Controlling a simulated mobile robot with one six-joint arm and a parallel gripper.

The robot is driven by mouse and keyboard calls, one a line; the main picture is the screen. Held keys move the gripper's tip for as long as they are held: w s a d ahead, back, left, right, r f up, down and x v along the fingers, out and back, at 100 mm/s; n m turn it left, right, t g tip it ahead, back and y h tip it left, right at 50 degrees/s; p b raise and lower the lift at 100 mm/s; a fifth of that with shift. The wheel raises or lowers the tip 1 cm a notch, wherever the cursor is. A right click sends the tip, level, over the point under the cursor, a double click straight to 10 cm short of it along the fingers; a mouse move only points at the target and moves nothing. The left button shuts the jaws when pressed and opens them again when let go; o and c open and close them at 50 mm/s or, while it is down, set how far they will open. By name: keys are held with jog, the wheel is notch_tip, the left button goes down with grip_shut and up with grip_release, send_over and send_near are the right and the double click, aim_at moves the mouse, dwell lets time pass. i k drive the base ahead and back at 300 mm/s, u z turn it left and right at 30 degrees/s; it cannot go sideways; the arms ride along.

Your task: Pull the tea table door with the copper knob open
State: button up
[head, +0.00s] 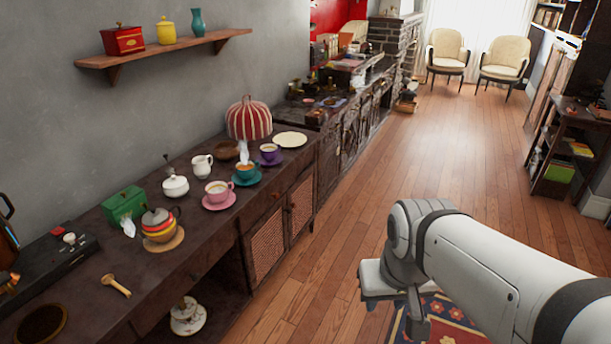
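The tea table (232,210) is a long dark wooden cabinet along the left wall. Two doors with woven panels, a nearer door (267,246) and a farther door (301,203), stand side by side in its front and look shut. Small knobs (288,208) show near the seam between them; I cannot tell their metal at this size. My white arm reaches in from the lower right. My gripper (415,328) seems to hang at its end, low over the floor, to the right of the doors and apart from them. Its fingers are too unclear to read.
An open shelf below holds a white stacked piece (187,317). The wooden floor before the doors is clear; a patterned rug (455,322) lies under my arm.

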aim_at(300, 196)
jog(key=z, duration=0.5)
jog(key=i, duration=2.05)
jog(key=u, duration=0.75)
jog(key=k, duration=0.9)
jog(key=u, duration=0.1)
jog(key=i, duration=0.9)
jog(key=z, duration=0.05)
